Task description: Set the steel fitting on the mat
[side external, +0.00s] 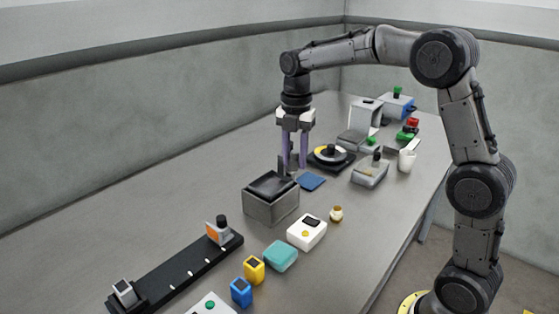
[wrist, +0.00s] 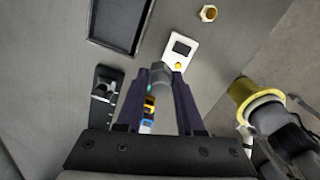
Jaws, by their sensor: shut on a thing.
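The steel fitting (wrist: 160,73) is a small grey piece between my fingertips in the wrist view. My gripper (side external: 293,164) points down with its purple fingers shut on the fitting, which is hard to make out in the side view. The fingertips (wrist: 158,86) hold it above the table, behind the grey box in the side view. The mat (side external: 312,181) looks to be the small blue square on the table, just right of and below my gripper in the picture. Nothing lies on it. It does not show in the wrist view.
A grey box with a dark top (side external: 271,204) stands close to the mat. A white box (side external: 306,233) and a brass fitting (side external: 336,214) stand in front.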

